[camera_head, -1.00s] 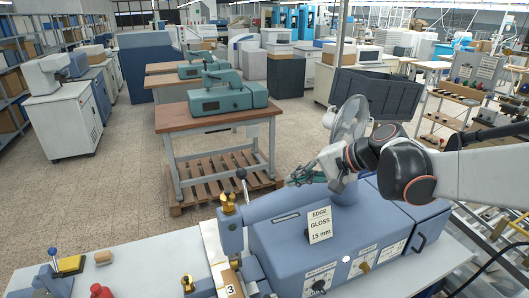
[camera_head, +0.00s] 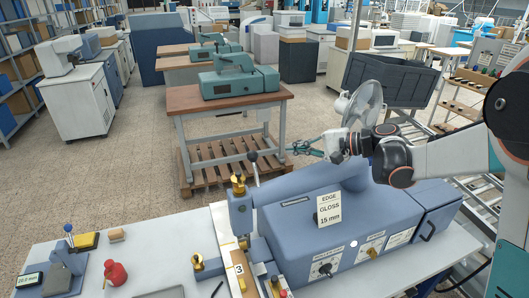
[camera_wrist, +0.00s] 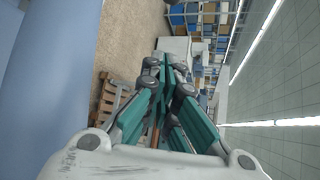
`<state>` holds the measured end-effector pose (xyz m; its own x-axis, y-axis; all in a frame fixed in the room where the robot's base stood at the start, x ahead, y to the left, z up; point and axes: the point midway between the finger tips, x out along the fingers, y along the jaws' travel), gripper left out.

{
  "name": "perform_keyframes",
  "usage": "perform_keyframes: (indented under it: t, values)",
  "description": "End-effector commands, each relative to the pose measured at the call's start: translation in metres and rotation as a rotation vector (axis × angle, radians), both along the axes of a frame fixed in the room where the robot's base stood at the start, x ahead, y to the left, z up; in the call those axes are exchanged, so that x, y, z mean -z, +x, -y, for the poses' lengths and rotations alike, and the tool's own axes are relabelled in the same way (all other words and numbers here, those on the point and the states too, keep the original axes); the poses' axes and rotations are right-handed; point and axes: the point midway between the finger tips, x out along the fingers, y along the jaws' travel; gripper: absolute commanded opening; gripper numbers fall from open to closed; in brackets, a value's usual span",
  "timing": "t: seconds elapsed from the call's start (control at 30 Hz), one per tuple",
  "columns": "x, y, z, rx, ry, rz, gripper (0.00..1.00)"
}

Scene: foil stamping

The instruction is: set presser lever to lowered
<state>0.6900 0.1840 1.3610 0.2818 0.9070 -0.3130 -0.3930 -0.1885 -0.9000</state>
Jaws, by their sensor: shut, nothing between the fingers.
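A blue edge-foiling machine (camera_head: 300,235) stands on the bench with an "EDGE GLOSS 15 mm" card on it. A lever with a dark ball knob (camera_head: 253,157) rises from the left end of its head, beside a brass fitting; it looks like the presser lever. Its rod stands nearly upright, tilted slightly. My gripper (camera_head: 291,147) is shut and empty, to the right of the knob and slightly higher in the picture, apart from it. In the wrist view the closed teal fingers (camera_wrist: 165,70) point at the room; the lever does not show there.
A numbered strip (camera_head: 240,268) and dials (camera_head: 325,268) are at the machine's front. Behind, a wooden table (camera_head: 225,100) stands over a pallet.

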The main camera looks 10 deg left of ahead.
Motion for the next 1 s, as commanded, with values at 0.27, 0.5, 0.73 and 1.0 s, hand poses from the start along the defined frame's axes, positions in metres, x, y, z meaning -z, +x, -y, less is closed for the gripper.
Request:
perform_keyframes:
  t: [0.27, 0.5, 0.73, 1.0]
  values:
    - [0.003, 0.003, -0.01, -0.003, -0.001, 0.0, 0.0]
    - [0.017, 0.014, -0.049, -0.004, -0.001, 0.0, 0.0]
    - [0.03, 0.027, -0.089, -0.003, -0.002, 0.0, 0.0]
    - [0.018, -0.001, -0.093, 0.0, -0.002, 0.001, 0.0]
